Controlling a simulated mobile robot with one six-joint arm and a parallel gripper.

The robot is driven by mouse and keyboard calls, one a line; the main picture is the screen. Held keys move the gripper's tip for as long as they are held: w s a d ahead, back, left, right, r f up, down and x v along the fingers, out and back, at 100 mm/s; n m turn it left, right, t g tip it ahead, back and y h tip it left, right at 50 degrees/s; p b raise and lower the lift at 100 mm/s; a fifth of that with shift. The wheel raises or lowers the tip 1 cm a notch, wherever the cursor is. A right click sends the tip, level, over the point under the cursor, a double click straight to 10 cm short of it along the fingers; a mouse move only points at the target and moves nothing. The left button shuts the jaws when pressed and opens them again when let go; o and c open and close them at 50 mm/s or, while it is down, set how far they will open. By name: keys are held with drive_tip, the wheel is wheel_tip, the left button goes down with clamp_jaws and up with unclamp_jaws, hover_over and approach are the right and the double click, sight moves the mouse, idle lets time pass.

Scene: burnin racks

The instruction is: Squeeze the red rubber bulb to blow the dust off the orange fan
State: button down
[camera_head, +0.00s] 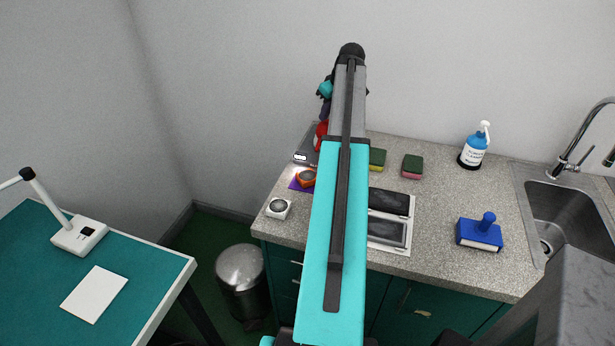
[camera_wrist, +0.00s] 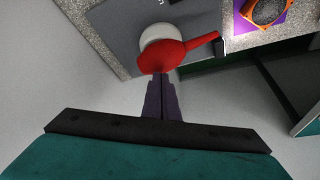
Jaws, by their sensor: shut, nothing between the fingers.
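The red rubber bulb (camera_wrist: 158,56) lies in the upper middle of the wrist view, its nozzle pointing right towards the orange fan. A white round part shows behind it. In the head view my arm partly hides the bulb (camera_head: 320,136). The orange fan (camera_head: 307,178) sits on a purple mat (camera_head: 294,184) at the counter's left side; part of the fan (camera_wrist: 262,12) shows in the wrist view's top right. My gripper (camera_wrist: 160,77) is shut and empty, its fingertips at the bulb's near edge. I cannot tell whether they touch it.
A white fan (camera_head: 278,208) stands near the counter's front left edge. Walls are close behind and left.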

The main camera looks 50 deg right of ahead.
drive_tip(key=shift+f, duration=0.2)
drive_tip(key=shift+f+b, duration=0.6)
drive_tip(key=shift+f, duration=0.65)
drive_tip(key=shift+r+p, duration=0.75)
drive_tip(key=shift+r, duration=0.8)
drive_tip(key=shift+r+p, duration=1.25)
drive_tip(key=shift+r, duration=1.15)
drive_tip(key=shift+r, duration=0.15)
